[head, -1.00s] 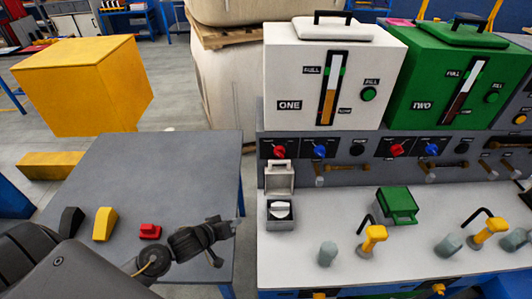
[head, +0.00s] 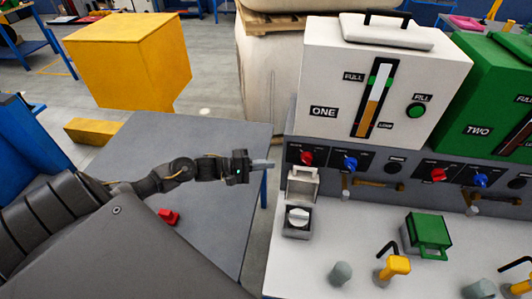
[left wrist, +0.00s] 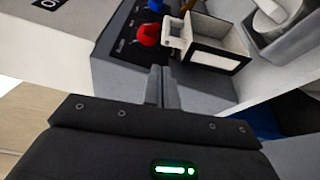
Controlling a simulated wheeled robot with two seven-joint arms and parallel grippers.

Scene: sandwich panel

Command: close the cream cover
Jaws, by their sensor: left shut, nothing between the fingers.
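The cream cover (head: 303,182) stands raised and open at the left end of the white panel, behind a grey switch base (head: 297,232) with a white knob (head: 298,215). In the left wrist view the cover (left wrist: 217,58) appears as a hollow cream frame right of the fingertips, with the white knob (left wrist: 272,12) beyond it. My left gripper (head: 262,165) is shut and empty, left of the cover and apart from it. Its fingers (left wrist: 161,88) point towards the console in the left wrist view. My right gripper is not in view.
A red knob (head: 306,158) and a blue knob (head: 350,163) sit on the upright console just behind the cover. A green cover (head: 428,232) and a yellow lever (head: 394,267) are further right. A grey table (head: 215,135) with a red block (head: 169,217) lies below my left arm.

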